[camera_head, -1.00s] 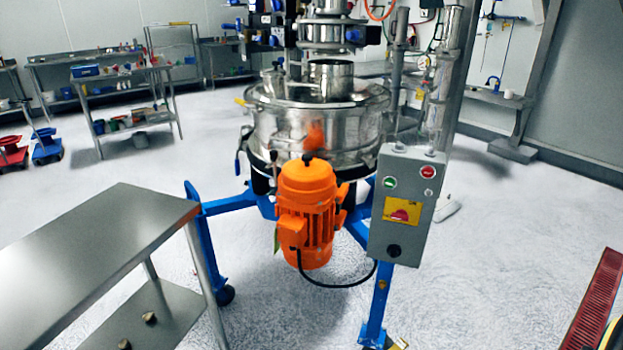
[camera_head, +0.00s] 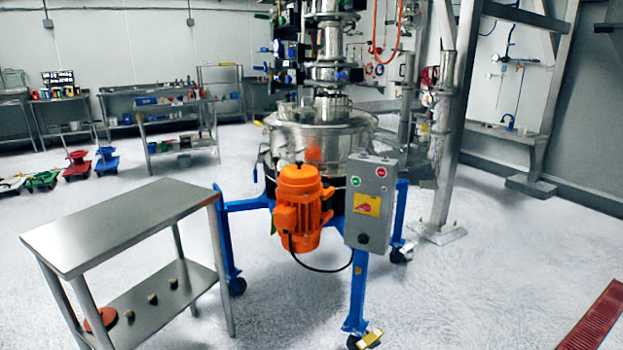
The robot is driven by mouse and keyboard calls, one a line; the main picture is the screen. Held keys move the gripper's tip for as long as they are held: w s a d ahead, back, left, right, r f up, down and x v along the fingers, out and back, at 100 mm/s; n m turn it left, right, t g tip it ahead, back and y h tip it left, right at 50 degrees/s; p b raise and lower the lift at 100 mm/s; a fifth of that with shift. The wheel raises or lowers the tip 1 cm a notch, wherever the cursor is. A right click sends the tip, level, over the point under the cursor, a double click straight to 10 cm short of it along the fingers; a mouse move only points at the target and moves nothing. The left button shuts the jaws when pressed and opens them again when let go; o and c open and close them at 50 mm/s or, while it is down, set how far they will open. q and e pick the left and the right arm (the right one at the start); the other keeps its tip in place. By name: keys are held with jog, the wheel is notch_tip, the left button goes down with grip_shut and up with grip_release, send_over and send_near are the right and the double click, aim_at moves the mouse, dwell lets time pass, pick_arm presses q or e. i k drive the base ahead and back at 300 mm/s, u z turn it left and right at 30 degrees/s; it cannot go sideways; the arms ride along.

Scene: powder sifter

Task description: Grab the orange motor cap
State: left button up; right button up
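An orange motor (camera_head: 298,213) is mounted on the front of the steel sifter. Its rounded orange top cap (camera_head: 299,177) is in place, with a small dark knob on it. A flat, round, orange-red piece (camera_head: 101,319) lies on the lower shelf of the steel table at the left, partly hidden by a table leg. I cannot tell which of these two is the cap named in the task. Neither of my grippers is in view.
The sifter (camera_head: 320,138) stands on a blue wheeled frame (camera_head: 357,290) with a grey control box (camera_head: 370,205) beside the motor. A steel table (camera_head: 125,222) stands front left, with several small dark pieces on its lower shelf. A red floor grate (camera_head: 600,318) is at right. Floor between is clear.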

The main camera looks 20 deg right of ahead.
aim_at(299, 174)
jog(key=z, duration=0.6)
jog(key=i, duration=1.65)
jog(key=u, duration=0.5)
